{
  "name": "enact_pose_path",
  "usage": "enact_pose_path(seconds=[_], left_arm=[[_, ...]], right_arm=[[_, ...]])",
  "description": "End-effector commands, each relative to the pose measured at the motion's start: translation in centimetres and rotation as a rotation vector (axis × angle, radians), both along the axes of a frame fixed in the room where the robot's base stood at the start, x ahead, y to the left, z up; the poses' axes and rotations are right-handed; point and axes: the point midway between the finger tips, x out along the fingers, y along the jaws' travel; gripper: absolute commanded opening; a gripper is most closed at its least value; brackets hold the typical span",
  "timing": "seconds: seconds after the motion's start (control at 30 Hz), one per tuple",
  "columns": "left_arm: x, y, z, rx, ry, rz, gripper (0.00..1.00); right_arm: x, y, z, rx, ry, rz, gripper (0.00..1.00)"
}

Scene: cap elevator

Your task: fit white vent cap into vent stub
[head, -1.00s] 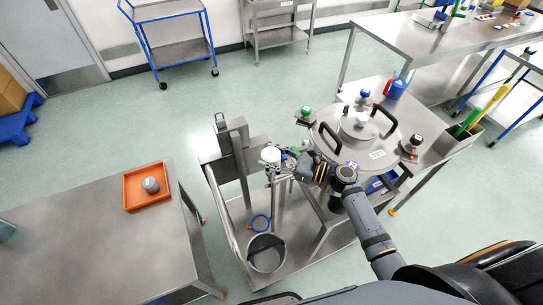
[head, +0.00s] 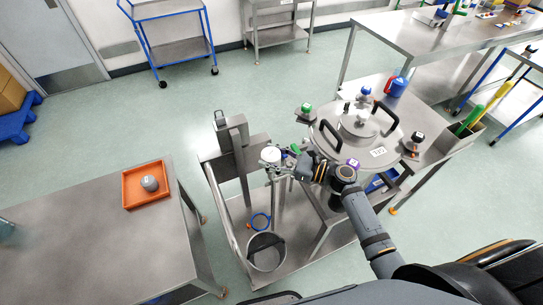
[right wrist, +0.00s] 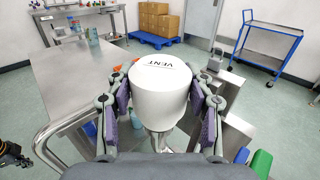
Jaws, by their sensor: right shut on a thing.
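The white vent cap (right wrist: 160,88), marked VENT, stands between the fingers of my right gripper (right wrist: 160,112) in the right wrist view. The fingers are shut on its sides. In the head view the cap (head: 270,154) shows small, at the tip of my right gripper (head: 281,160). A metal stem (right wrist: 159,142) shows right below the cap in the wrist view. A thin metal post (head: 273,190) stands under it in the head view. I cannot tell whether the cap touches it, or which part is the vent stub. My left gripper is not seen clearly.
A round steel vessel lid (head: 345,150) with black handles and coloured caps lies right of the gripper. A steel column (head: 240,165) stands left, above a bucket (head: 267,252). An orange tray (head: 130,200) with a grey part (head: 150,183) sits on the left table.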

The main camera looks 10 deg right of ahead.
Motion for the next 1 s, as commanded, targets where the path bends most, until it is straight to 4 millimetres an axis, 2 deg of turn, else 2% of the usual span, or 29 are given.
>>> enact_pose_path(seconds=[0.1,0.13,0.3,0.33,0.67,1.0], left_arm=[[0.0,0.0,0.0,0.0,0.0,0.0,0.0],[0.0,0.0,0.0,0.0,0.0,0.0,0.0],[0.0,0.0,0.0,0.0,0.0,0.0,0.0],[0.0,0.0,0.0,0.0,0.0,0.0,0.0],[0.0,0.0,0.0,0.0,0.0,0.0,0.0],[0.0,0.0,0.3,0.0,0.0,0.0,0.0]], right_arm=[[0.0,0.0,0.0,0.001,-0.001,0.0,0.21],[0.0,0.0,0.0,0.001,-0.001,0.0,0.54],[0.0,0.0,0.0,0.001,-0.001,0.0,0.77],[0.0,0.0,0.0,0.0,0.0,0.0,0.79],[-0.1,-0.1,0.0,-0.001,0.001,0.0,0.79],[-1.4,-2.0,0.0,-0.002,0.001,0.0,0.79]])
